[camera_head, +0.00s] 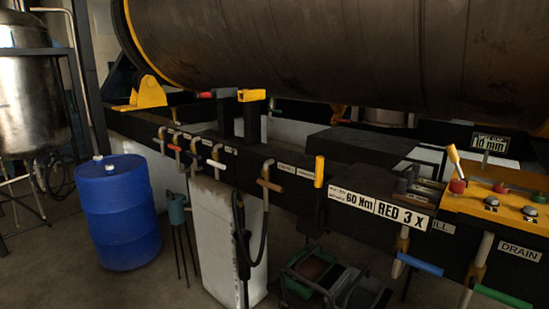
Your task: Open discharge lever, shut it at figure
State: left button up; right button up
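Several hanging levers line the front of a long dark bench. I cannot tell which is the discharge lever, as most labels are too small to read. A blue-handled lever (420,264) hangs below a label ending in "ILL". A green-handled lever (503,297) hangs beside a "DRAIN" label (519,251). Smaller levers with red and white grips (175,148) sit further left. Signs read "60 Nm" (363,202), "RED 3 X" (402,214) and "10 mm" (489,143). Neither gripper is in view.
A large dark drum (310,45) lies above the bench. A yellow panel (500,208) with a tilted yellow lever is at right. A blue barrel (118,212) and steel tank (32,100) stand left. A white pedestal (222,235) and crates (330,285) stand below.

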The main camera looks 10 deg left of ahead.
aim_at(320, 160)
jog(key=i, duration=0.9)
jog(key=z, duration=0.4)
